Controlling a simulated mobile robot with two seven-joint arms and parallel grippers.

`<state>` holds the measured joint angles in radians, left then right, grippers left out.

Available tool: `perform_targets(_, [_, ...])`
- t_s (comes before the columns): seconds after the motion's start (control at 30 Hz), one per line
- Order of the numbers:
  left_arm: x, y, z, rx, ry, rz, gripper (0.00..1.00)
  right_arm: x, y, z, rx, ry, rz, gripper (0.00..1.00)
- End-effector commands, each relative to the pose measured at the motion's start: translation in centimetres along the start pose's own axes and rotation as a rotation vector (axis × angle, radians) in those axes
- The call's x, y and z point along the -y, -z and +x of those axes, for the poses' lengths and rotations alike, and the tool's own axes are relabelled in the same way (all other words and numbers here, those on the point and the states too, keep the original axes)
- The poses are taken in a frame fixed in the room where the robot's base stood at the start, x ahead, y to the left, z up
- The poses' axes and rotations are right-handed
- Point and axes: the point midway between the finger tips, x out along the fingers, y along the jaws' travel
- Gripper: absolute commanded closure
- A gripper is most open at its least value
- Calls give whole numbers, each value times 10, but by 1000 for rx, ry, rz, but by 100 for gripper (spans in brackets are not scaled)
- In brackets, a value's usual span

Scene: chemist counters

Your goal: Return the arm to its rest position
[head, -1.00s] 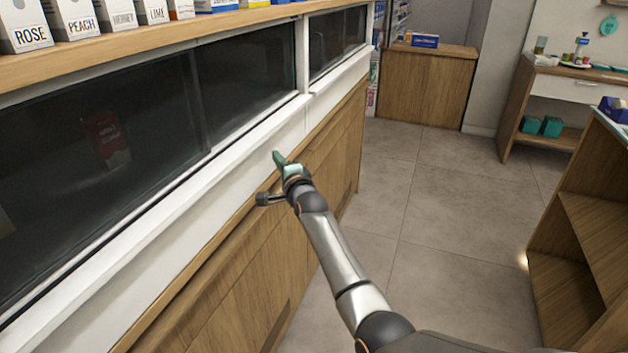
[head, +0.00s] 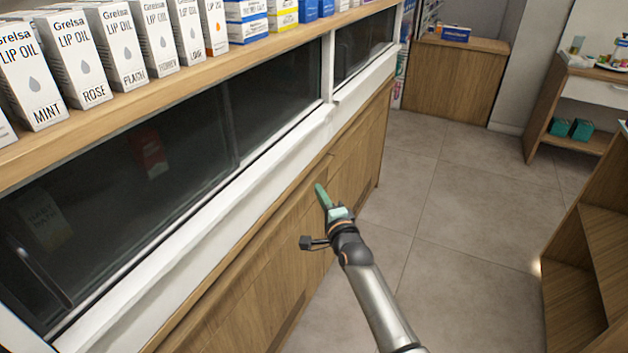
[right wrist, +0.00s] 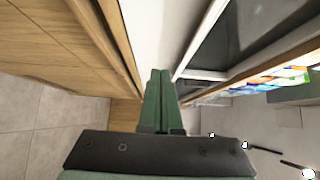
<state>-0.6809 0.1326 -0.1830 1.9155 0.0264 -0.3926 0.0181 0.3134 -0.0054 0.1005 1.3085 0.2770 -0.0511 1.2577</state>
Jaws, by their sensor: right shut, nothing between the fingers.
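My right arm reaches in from the bottom right of the head view. Its gripper (head: 322,192) has green fingers, shut and empty. It hangs in front of the wooden lower panels (head: 290,235) of the counter, below the white ledge. In the right wrist view the two green fingers (right wrist: 158,85) lie side by side, touching, with nothing between them. My left gripper is not in view.
Lip oil boxes (head: 116,45) stand on the wooden shelf above dark glass panes (head: 200,110). A wooden shelf unit (head: 585,255) stands at the right. A wooden cabinet (head: 453,82) stands at the back. Tiled floor (head: 450,200) between is clear.

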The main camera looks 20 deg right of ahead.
Motion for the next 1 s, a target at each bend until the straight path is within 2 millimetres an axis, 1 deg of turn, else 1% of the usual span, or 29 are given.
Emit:
perform_targets(0.17, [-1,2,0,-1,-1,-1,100,-2,0,-4,1,-4,-6,100])
perform_targets(0.23, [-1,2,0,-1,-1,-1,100,-11,-1,-9,7,-19,-40,100])
perform_targets(0.27, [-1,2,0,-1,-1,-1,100,-17,-2,-14,13,-31,-68,100])
perform_targets(0.37, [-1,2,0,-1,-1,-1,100,-49,-9,-42,50,-94,-225,100])
perform_targets(0.4, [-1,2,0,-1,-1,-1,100,-66,-12,-59,75,-128,-311,100])
perform_targets(0.47, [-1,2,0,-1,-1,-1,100,-93,-19,-88,124,-180,-460,100])
perform_targets(0.5, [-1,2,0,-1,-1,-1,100,-109,-24,-109,163,-213,-559,100])
perform_targets(0.57, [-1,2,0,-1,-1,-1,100,-133,-31,-142,229,-258,-708,100])
perform_targets(0.6, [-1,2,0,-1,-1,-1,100,-146,-36,-165,277,-284,-803,100])
perform_targets(0.67, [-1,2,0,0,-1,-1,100,-166,-44,-200,356,-317,-942,100])
perform_targets(0.7, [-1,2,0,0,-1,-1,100,-176,-48,-224,411,-336,-1032,100])
perform_targets(0.77, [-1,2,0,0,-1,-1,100,-190,-56,-258,495,-355,-1153,100])
perform_targets(0.8, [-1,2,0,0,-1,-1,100,-197,-60,-280,550,-362,-1227,100])
perform_targets(0.9, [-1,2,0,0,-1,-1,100,-208,-69,-325,671,-369,-1374,100])
perform_targets(1.0, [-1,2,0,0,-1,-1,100,-213,-74,-356,756,-364,-1470,100])
